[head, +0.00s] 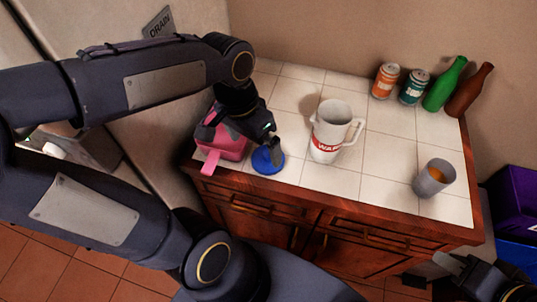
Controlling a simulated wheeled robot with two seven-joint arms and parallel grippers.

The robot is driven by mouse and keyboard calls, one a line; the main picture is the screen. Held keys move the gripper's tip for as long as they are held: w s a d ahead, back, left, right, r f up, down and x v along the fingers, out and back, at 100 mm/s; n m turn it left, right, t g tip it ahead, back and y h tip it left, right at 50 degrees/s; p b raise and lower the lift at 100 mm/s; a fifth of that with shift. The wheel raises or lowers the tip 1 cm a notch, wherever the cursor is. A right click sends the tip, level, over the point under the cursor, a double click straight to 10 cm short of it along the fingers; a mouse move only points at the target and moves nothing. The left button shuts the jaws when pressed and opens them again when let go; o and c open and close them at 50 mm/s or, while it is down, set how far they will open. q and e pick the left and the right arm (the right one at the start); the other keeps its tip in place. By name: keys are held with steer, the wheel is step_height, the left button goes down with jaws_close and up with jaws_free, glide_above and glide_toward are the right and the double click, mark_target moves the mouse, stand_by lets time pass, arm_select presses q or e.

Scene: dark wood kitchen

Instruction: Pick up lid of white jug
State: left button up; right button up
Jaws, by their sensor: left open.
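The white jug (331,136) stands upright on the tiled counter, with a red label and a handle on its right side. Its top looks open. A round blue lid (265,164) lies flat on the counter to the left of the jug, near the front edge. My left gripper (277,153) is open and points down right at the blue lid, its fingers covering part of the lid's right side. Whether it touches the lid I cannot tell. My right gripper (468,268) is low at the bottom right, off the counter, and only partly in frame.
A pink container (226,143) with a handle stands left of the lid, partly behind my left arm. A grey cup (434,178) stands at the right. Two cans (385,81) and two bottles (445,84) line the back. The counter between jug and cup is clear.

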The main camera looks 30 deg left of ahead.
mark_target(268, 157)
arm_select(q)
steer(key=w+f+m+g+y, duration=0.1)
steer(key=w, duration=0.2)
steer(key=w+d+f+m+g+y, duration=0.1)
steer(key=w+f, duration=0.1)
steer(key=w+d+f+m+g+y, duration=0.1)
steer(key=w+m+g, duration=0.1)
steer(key=w, duration=0.1)
steer(key=shift+w+f+y+p, duration=0.15)
steer(key=shift+w+y+p, duration=0.2)
steer(key=shift+y+p, duration=0.05)
steer(key=shift+w+f, duration=0.1)
steer(key=shift+f, duration=0.1)
steer(key=shift+g, duration=0.3)
steer(key=x, duration=0.4)
steer(key=p+x, duration=0.1)
steer(key=x, duration=0.2)
steer(key=shift+a+r, duration=0.15)
steer(key=shift+a, duration=0.1)
steer(key=shift+s+f, duration=0.25)
steer(key=shift+f, duration=0.2)
steer(key=c, duration=0.9)
